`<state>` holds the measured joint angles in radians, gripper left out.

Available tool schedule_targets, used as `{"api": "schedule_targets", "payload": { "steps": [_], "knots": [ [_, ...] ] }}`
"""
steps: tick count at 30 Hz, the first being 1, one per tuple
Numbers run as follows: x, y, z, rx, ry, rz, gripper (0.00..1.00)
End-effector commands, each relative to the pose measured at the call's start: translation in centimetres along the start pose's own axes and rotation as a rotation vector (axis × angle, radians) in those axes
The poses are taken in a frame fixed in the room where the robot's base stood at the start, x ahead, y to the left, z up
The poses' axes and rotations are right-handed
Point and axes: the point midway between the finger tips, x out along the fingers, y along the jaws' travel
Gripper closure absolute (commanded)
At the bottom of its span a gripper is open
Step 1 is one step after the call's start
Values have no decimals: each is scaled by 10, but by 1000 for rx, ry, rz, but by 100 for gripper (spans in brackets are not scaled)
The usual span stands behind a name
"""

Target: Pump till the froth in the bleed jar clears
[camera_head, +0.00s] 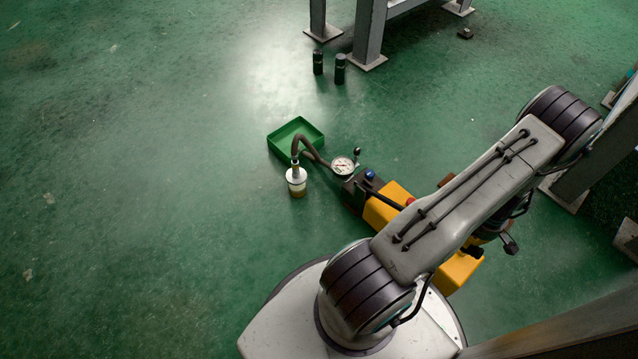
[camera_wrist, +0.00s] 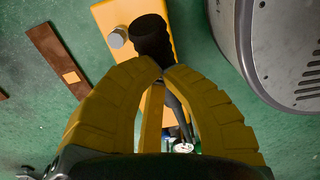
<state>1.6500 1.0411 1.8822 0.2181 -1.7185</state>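The bleed jar (camera_head: 297,182) stands upright on the green floor. It has a pale top and a yellowish lower band; froth inside is too small to judge. A dark hose (camera_head: 310,149) runs from it to a round gauge (camera_head: 343,165) on the yellow pump (camera_head: 386,208). The pump also shows in the wrist view (camera_wrist: 115,12), with its black handle grip (camera_wrist: 150,38) and dark lever. My gripper (camera_wrist: 164,73) has its fingertips together over the handle, just at the grip's near end; contact cannot be told. My arm hides the gripper in the head view.
A green tray (camera_head: 316,134) lies behind the jar. Two dark cylinders (camera_head: 340,69) stand near a grey frame leg (camera_head: 369,35). A brown bar (camera_wrist: 52,55) lies beside the pump in the wrist view. The floor left of the jar is clear.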

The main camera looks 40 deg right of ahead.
Motion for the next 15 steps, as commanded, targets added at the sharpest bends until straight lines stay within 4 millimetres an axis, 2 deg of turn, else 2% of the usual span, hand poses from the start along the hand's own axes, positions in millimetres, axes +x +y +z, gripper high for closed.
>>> {"api": "schedule_targets", "payload": {
  "steps": [10,15],
  "knots": [
    [1,0,0,0,0,0,100],
    [8,0,2,1,0,0,100]
  ]
}}
